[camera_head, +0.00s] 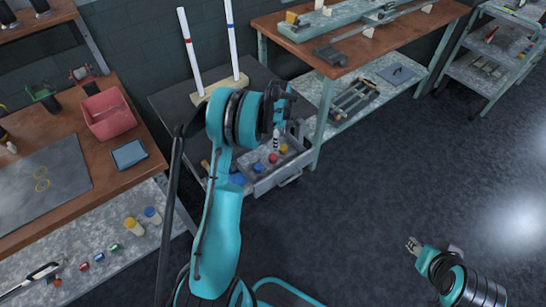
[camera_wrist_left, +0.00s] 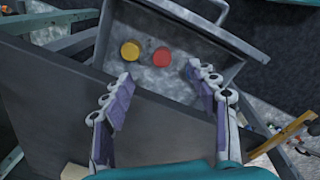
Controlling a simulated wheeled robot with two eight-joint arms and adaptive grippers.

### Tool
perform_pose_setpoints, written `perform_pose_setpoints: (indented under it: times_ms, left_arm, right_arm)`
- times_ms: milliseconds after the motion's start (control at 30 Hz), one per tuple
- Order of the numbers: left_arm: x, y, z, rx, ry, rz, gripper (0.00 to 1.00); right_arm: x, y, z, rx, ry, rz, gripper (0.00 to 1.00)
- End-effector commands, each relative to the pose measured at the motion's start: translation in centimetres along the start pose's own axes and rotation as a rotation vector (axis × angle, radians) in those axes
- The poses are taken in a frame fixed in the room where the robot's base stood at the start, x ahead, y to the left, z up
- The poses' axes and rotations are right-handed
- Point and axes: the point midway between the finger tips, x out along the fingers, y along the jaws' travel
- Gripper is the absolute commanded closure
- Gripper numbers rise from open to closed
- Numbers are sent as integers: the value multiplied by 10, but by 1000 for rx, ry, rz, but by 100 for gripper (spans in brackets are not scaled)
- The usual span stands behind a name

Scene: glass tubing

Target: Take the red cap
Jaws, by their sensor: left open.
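The red cap (camera_head: 273,158) lies in a grey open drawer (camera_head: 262,187) of the dark cart, close to a yellow cap (camera_head: 284,148). In the left wrist view the red cap (camera_wrist_left: 162,57) and the yellow cap (camera_wrist_left: 130,51) lie side by side on the drawer floor. My left gripper (camera_wrist_left: 159,76) is open and empty, its fingers pointing toward the drawer. The red cap shows just beyond the fingertips, between them. In the head view my left gripper (camera_head: 277,137) is above the drawer, partly hidden by its wrist. My right gripper (camera_head: 411,244) is away over the floor at lower right; its jaws are too small to judge.
Blue pieces (camera_head: 237,179) show at the drawer's left side. Two upright white tubes (camera_head: 190,50) stand in a holder on the cart top. A wooden-topped bench (camera_head: 365,42) stands close behind on the right. A bench with a pink bin (camera_head: 108,114) is at left. The right floor is clear.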

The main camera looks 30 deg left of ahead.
Motion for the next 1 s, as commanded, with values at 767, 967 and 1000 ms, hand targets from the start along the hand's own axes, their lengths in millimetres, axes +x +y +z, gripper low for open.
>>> perform_pose_setpoints:
  times_ms: [767, 967, 1000]
  left_arm:
    - [126, 4, -27, -236, 4, -70, 41]
    - [147, 3, -27, -235, 4, -70, 41]
    - [147, 3, -27, -235, 4, -70, 41]
  right_arm:
    - [20, 0, 14, 0, 0, 0, 60]
    - [27, 0, 19, 0, 0, 0, 60]
    - [26, 0, 19, 0, 0, 0, 60]
